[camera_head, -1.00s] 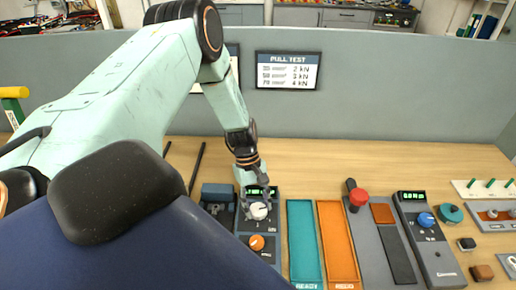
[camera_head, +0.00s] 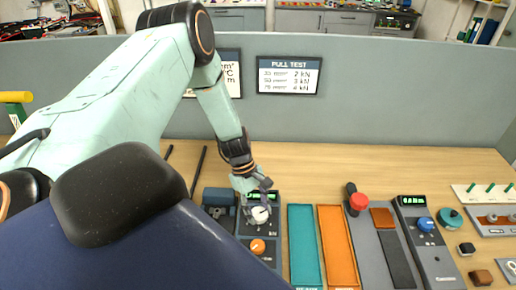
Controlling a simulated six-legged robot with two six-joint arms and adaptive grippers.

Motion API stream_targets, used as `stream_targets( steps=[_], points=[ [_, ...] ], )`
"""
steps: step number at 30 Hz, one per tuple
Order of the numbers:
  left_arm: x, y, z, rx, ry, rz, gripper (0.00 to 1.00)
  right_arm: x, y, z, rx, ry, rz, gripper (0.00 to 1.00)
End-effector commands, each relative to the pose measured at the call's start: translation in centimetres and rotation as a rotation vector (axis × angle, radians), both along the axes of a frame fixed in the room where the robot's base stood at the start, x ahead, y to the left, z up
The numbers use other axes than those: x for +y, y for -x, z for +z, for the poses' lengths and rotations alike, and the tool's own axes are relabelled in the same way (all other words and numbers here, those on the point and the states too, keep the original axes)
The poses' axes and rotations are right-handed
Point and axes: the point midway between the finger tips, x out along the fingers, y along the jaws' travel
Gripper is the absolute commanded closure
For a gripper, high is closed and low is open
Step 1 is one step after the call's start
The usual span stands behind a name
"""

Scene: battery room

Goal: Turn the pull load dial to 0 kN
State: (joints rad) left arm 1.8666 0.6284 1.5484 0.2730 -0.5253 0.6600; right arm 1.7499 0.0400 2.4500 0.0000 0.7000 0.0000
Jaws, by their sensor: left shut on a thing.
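The pull load dial (camera_head: 260,216) is a white knob marked kN on a dark grey test unit (camera_head: 244,240) on the bench. A small green display (camera_head: 274,195) sits above it, partly hidden by my gripper and too small to read. My left gripper (camera_head: 259,209) comes down from above and is shut on the white dial, with its fingers at the knob's sides. An orange knob (camera_head: 257,246) lies below the dial on the same unit. My right gripper is not in view.
A teal tray (camera_head: 303,245) and an orange tray (camera_head: 338,245) lie right of the unit. Further right are a red button (camera_head: 359,202) and a second unit with a blue knob (camera_head: 425,223). A grey partition (camera_head: 400,100) with a pull test sign (camera_head: 288,75) stands behind.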

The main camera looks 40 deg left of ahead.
Motion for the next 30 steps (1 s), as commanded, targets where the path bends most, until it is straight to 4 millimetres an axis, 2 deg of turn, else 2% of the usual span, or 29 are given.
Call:
stream_targets(
  steps=[2,3,10,22,30],
  points=[
    [0.2,-0.4,0.2,-0.01,-0.004,0.005,0.84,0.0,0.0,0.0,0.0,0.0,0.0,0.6],
    [0.2,-0.4,0.2,-0.01,-0.004,0.005,0.5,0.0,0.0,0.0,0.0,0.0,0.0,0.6],
    [0.1,-0.2,0.1,-0.006,-0.003,0.002,0.31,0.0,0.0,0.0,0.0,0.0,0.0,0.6],
    [0.2,-0.1,0.4,-0.002,0.0,0.001,0.3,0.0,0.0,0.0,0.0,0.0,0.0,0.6],
    [1.4,-0.3,3.6,-0.006,0.002,0.004,0.3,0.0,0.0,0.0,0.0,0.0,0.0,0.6]
  ],
)
